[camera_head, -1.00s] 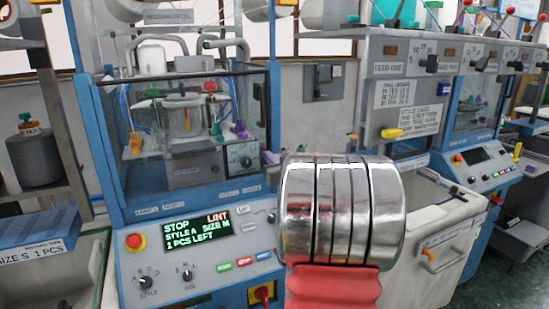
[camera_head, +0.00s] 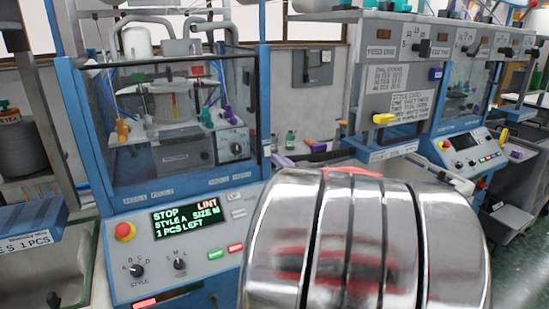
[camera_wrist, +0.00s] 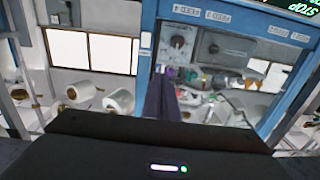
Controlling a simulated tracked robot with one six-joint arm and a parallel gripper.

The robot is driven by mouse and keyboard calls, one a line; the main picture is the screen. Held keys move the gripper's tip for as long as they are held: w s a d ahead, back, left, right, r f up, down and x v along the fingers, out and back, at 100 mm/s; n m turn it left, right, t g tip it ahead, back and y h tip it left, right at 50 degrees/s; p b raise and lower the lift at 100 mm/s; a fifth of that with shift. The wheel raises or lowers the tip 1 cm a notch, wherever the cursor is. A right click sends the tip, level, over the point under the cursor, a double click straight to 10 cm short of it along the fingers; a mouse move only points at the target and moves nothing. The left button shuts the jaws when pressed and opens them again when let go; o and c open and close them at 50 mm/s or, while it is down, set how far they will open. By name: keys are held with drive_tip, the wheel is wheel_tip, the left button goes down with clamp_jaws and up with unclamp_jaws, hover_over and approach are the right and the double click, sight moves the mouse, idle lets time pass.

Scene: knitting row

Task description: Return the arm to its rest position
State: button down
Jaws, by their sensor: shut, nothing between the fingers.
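My gripper (camera_wrist: 160,92) shows in the wrist view as dark fingers held together, with nothing between them. Beyond its tips in that picture is the blue-framed knitting machine, seen upside down. In the head view, the polished metal joint of my arm fills the lower right and hides part of the scene; I cannot make out the fingers clearly there. The knitting machine (camera_head: 170,195) stands to the left of the arm. Its display (camera_head: 190,218) reads STOP, LINT, STYLE A, SIZE M, 1 PCS LEFT.
A red button (camera_head: 124,232) and style and size knobs are on the machine's front panel. A clear guard (camera_head: 165,150) encloses its needle area. A second machine (camera_head: 467,150) stands to the right. A dark yarn cone (camera_head: 28,148) is at the left. Floor (camera_head: 525,240) shows at the far right.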

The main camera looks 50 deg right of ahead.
idle(0.7)
drive_tip(key=w+a+f+g, duration=0.1)
drive_tip(key=w+a+g, duration=0.15)
drive_tip(key=a, duration=0.65)
drive_tip(key=w+a+f+g, duration=0.1)
drive_tip(key=w+a+g, duration=0.15)
drive_tip(key=a, duration=0.55)
drive_tip(key=s+a+f+n+g+y, duration=0.1)
drive_tip(key=s+a+f+g+y, duration=0.1)
drive_tip(key=s+a, duration=0.3)
drive_tip(key=s+a+f+n+g+y, duration=0.2)
drive_tip(key=s+a+f, duration=0.3)
drive_tip(key=a, duration=0.8)
drive_tip(key=s+a+f+n+g+y, duration=0.1)
drive_tip(key=s+a+f+g+y, duration=0.1)
drive_tip(key=s+a, duration=0.3)
drive_tip(key=a+f+y, duration=0.1)
drive_tip(key=a, duration=0.2)
drive_tip(key=shift+s+a+f+n, duration=0.15)
drive_tip(key=shift+a+f+n, duration=0.05)
drive_tip(key=shift+a+n, duration=0.2)
drive_tip(key=shift+d, duration=0.15)
